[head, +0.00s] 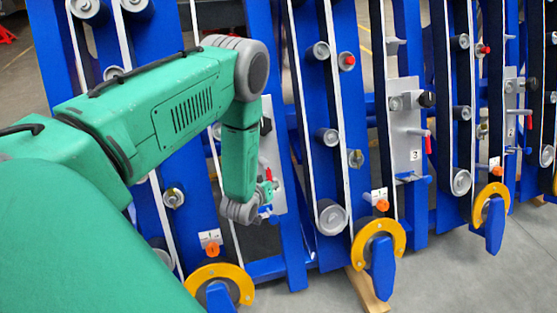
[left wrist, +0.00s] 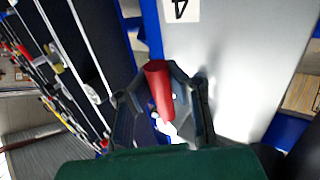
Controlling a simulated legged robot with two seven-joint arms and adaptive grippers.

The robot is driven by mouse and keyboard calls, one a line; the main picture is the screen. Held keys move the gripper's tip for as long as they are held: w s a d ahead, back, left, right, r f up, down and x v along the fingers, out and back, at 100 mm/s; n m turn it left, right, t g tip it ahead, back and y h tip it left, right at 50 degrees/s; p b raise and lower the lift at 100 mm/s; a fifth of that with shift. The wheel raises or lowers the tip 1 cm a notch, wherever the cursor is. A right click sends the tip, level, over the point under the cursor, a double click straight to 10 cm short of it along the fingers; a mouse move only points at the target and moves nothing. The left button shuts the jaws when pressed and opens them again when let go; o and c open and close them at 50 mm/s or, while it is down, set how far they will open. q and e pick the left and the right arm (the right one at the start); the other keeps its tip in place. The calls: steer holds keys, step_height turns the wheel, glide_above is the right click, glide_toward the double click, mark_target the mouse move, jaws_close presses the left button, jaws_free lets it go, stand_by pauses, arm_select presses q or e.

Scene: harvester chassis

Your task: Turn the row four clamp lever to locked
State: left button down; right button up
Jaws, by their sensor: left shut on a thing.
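The row four clamp lever has a red handle (left wrist: 160,88), which sits between the two dark fingers of my left gripper (left wrist: 163,98) in the left wrist view. The gripper is shut on this handle. A label reading 4 (left wrist: 180,9) is on the pale grey plate (left wrist: 235,60) beside it. In the head view my left arm reaches down to the plate, and my left gripper (head: 265,190) is small at its end. A bit of the red handle (head: 268,174) shows there. The lever's pivot is mostly hidden. My right gripper is not in view.
Blue frames with rollers and white belts stand in rows. To the right are a plate marked 3 (head: 405,140) with its own red-tipped lever (head: 428,144), orange knobs (head: 382,205) and yellow curved guards (head: 398,233). Grey floor (head: 460,275) is open at lower right.

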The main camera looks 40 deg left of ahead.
arm_select(q)
steer(key=shift+s+d+f, duration=0.2)
steer(key=shift+s+f, duration=0.1)
steer(key=shift+s, duration=0.05)
steer(key=c, duration=1.5)
jaws_free()
steer(key=shift+r, duration=0.2)
steer(key=shift+w, duration=0.1)
steer(key=v, duration=1.2)
steer(key=shift+w+r, duration=0.1)
steer(key=shift+r, duration=0.1)
steer(key=shift+a, duration=0.1)
steer(key=s+d+f+m+g+h, duration=0.1)
steer(key=s+d+m+g, duration=0.2)
steer(key=s, duration=0.3)
steer(key=s+d+f+m+g+h+p, duration=0.1)
steer(key=s+d+m+g, duration=0.2)
steer(key=s+d, duration=0.3)
steer(key=s+d+f+m+g+h+p, duration=0.1)
steer(key=s+d+m+g+h, duration=0.1)
steer(key=s+d+g, duration=0.3)
steer(key=shift+s+d+m, duration=0.15)
steer(key=shift+s+m, duration=0.25)
steer(key=shift+s, duration=0.85)
